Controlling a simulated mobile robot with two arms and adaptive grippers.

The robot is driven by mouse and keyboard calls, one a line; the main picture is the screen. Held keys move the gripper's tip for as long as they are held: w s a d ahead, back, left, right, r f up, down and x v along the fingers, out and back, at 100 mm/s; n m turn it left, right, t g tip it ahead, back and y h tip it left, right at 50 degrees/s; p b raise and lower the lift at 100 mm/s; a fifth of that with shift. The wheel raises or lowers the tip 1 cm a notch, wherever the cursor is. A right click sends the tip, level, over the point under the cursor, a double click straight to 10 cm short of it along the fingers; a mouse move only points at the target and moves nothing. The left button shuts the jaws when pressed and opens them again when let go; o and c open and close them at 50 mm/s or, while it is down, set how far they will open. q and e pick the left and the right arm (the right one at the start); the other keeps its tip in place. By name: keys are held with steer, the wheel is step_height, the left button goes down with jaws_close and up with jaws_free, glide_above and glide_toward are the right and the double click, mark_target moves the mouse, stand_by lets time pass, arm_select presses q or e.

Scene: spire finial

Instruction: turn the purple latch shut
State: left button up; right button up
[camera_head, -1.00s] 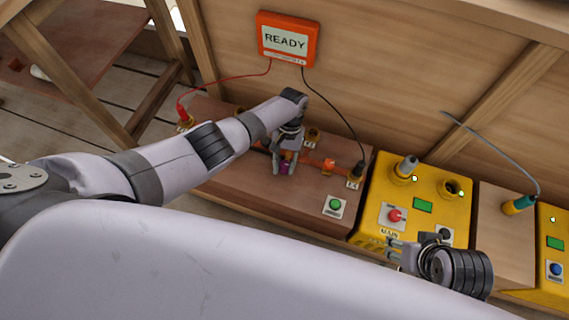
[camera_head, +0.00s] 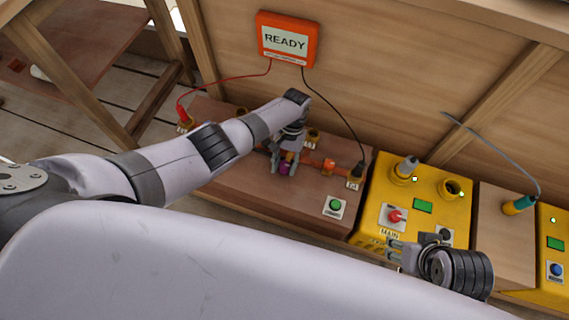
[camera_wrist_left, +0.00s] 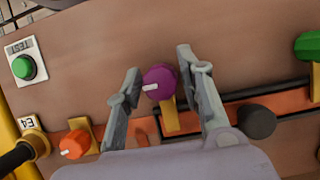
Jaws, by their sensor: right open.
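The purple latch (camera_head: 285,169) is a round knob on the brown wooden box, largely hidden by my gripper in the head view. In the left wrist view the purple latch (camera_wrist_left: 159,84) shows a white mark pointing left and a yellow-orange strip below it. My left gripper (camera_head: 283,171) is over it, and its fingers (camera_wrist_left: 159,65) stand apart on either side of the knob. A gap shows on the right; I cannot tell whether the left finger touches. My right gripper (camera_head: 392,250) is open and empty, in front of the yellow box.
An orange knob (camera_wrist_left: 74,144), a black knob (camera_wrist_left: 257,121) and a green TEST button (camera_wrist_left: 23,67) are nearby on the brown box. An orange READY display (camera_head: 286,40) hangs on the wall with red and black cables. A yellow box (camera_head: 429,175) with a red switch stands to the right.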

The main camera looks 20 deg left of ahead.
mark_target(290, 156)
arm_select(q)
steer(key=v, duration=1.2)
steer(key=shift+s, duration=0.1)
